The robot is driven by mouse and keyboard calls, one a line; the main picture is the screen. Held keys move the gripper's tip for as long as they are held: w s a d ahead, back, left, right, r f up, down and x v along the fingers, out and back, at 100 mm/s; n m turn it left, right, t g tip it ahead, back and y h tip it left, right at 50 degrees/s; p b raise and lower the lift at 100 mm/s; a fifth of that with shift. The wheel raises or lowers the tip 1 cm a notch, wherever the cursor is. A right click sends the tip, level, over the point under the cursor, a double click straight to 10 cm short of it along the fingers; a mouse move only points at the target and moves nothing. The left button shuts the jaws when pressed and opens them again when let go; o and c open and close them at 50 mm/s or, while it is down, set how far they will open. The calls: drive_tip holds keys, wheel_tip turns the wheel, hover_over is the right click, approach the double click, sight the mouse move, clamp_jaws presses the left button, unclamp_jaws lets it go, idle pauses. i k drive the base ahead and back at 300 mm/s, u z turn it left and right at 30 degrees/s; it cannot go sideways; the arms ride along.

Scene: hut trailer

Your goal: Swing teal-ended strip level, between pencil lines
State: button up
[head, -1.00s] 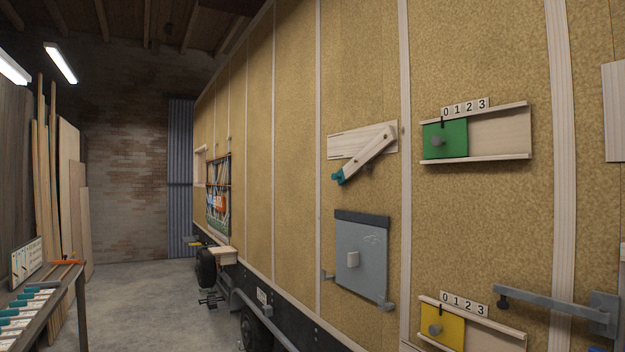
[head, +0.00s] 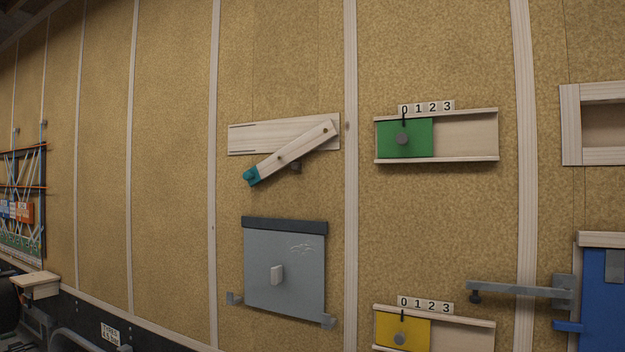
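The teal-ended strip (head: 290,154) is a pale wooden bar on the wall. It hangs tilted from a pivot near its upper right end. Its teal end (head: 251,176) points down and left, below the backing board. The pale backing board (head: 265,136) is fixed behind it, with dark pencil lines (head: 252,125) at its left part, one near the top and one lower. My gripper is not in view.
A grey panel with a knob (head: 285,268) is below the strip. Green (head: 420,138) and yellow (head: 415,331) sliders are to the right. A grey lever arm (head: 515,289) and a blue panel (head: 606,295) are at the lower right.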

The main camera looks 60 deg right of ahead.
sight(307, 142)
drive_tip(key=z, duration=0.9)
drive_tip(key=i, duration=0.9)
drive_tip(key=z, duration=0.8)
